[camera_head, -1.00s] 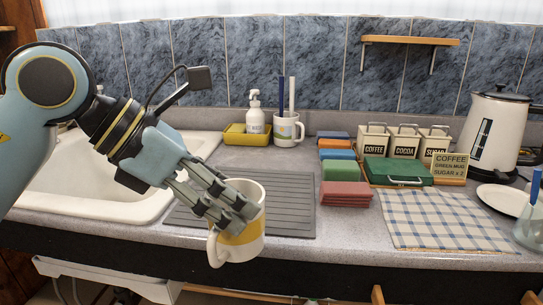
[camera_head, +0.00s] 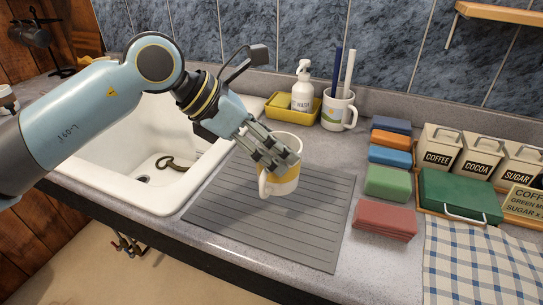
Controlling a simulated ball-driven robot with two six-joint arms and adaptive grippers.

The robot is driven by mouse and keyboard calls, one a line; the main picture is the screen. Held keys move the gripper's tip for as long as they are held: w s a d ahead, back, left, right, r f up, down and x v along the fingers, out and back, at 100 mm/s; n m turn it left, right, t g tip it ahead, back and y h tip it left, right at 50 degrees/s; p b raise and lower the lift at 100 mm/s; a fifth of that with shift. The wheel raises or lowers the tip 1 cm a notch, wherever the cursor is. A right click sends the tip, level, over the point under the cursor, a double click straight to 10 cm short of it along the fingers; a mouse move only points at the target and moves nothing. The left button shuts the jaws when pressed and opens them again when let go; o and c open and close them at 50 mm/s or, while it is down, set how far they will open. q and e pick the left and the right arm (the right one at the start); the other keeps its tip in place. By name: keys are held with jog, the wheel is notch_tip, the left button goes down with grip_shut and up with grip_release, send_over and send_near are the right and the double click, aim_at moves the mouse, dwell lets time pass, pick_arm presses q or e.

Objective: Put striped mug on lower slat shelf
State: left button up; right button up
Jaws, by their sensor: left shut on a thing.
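A white mug with a broad yellow band (camera_head: 283,188) is in my left gripper (camera_head: 277,158). The gripper is shut on its rim and upper side, and its fingers hide part of the mug. The mug is roughly upright, with its handle toward the lower left. It appears over the grey ridged mat (camera_head: 315,226); I cannot tell whether it touches it. No lower slat shelf shows now. My right gripper is not in view.
The white sink (camera_head: 90,150) lies left of the mat. A mug with two long sticks (camera_head: 337,110), a soap bottle (camera_head: 302,90) and a yellow tray (camera_head: 278,106) stand behind. A wall shelf (camera_head: 495,12) is above.

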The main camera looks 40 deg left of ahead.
pick_arm(q)
jog(key=shift+w+a+f, duration=0.55)
jog(key=shift+w, duration=0.1)
jog(key=shift+f+p, duration=0.55)
jog(key=shift+f, duration=1.45)
jog(key=shift+f, duration=0.15)
jog(key=o, duration=1.7)
